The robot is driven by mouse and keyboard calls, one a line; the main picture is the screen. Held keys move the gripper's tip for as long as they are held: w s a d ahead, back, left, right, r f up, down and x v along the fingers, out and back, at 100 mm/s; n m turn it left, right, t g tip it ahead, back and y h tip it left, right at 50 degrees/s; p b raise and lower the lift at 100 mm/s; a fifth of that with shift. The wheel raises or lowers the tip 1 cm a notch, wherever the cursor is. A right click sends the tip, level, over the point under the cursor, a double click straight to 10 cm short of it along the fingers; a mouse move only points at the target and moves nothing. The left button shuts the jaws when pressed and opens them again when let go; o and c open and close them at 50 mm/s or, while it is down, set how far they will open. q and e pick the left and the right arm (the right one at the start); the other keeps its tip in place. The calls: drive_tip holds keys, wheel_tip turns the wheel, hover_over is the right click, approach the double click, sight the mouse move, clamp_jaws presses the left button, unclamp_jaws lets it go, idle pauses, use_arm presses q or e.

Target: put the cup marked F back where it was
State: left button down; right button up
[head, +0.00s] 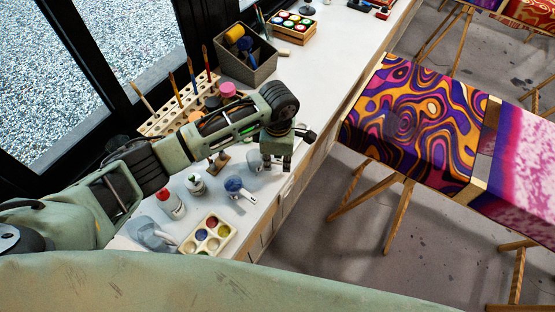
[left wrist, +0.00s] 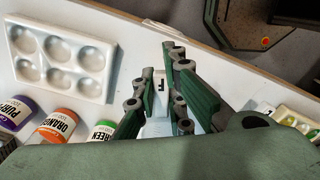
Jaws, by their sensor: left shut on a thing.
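My left gripper (head: 277,166) is low over the white worktop near its front edge in the head view. In the left wrist view its fingers (left wrist: 160,100) are shut on a pale cup marked F (left wrist: 161,82); the black F shows between them. The fingers and the wrist hide most of the cup. I cannot tell whether the cup touches the worktop. My right gripper is not in view.
A paint palette (head: 190,246) and a red-and-white bottle (head: 171,205) stand left of the gripper. A wooden brush rack (head: 160,124) and a grey bin (head: 270,67) stand behind. The left wrist view shows an empty white palette (left wrist: 97,80) and an orange-labelled jar (left wrist: 58,125).

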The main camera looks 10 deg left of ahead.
use_arm(q)
drive_tip(key=c, duration=1.8)
unclamp_jaws()
wheel_tip(320, 180, up, 12)
drive_tip(key=b, duration=0.2)
drive_tip(key=shift+r+b, duration=0.1)
drive_tip(key=shift+b, duration=0.25)
